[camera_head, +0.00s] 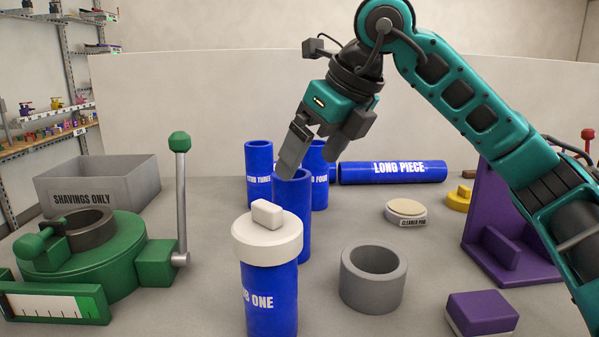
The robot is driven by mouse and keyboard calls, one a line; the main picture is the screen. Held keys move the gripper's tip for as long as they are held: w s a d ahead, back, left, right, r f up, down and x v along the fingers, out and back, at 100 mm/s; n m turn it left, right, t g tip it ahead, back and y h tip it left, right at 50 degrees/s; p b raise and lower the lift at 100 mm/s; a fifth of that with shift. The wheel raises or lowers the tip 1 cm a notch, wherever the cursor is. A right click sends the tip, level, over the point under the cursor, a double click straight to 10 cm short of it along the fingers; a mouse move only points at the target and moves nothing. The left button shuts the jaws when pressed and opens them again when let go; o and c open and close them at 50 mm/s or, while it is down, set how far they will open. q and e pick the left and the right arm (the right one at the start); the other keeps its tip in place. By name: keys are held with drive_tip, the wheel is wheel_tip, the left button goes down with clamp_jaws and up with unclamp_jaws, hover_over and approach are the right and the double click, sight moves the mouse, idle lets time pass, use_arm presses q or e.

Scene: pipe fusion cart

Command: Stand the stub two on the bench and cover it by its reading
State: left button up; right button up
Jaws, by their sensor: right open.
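A blue stub (304,232) stands upright on the bench (215,250) in the middle, its label not visible; I cannot confirm that it is stub two. My right gripper (308,168) is open and tilted just above it, with one finger close to its top rim. I cannot tell whether they touch. A blue stub marked one (270,308) stands in front, with a white cap (267,240) on top. Behind stand blue stubs whose labels read three (258,160) and four (319,185), partly covered. My left gripper is out of view.
A green clamp (130,255) with an upright lever and a green-and-white scale (55,306) is at left. A grey bin marked shavings only (100,178) stands behind it. A grey ring (373,285), cleaner pad (405,211), purple block (482,312) and blue long piece (390,173) are at right.

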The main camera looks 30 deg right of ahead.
drive_tip(key=v, duration=0.3)
drive_tip(key=shift+r, duration=0.1)
idle(0.5)
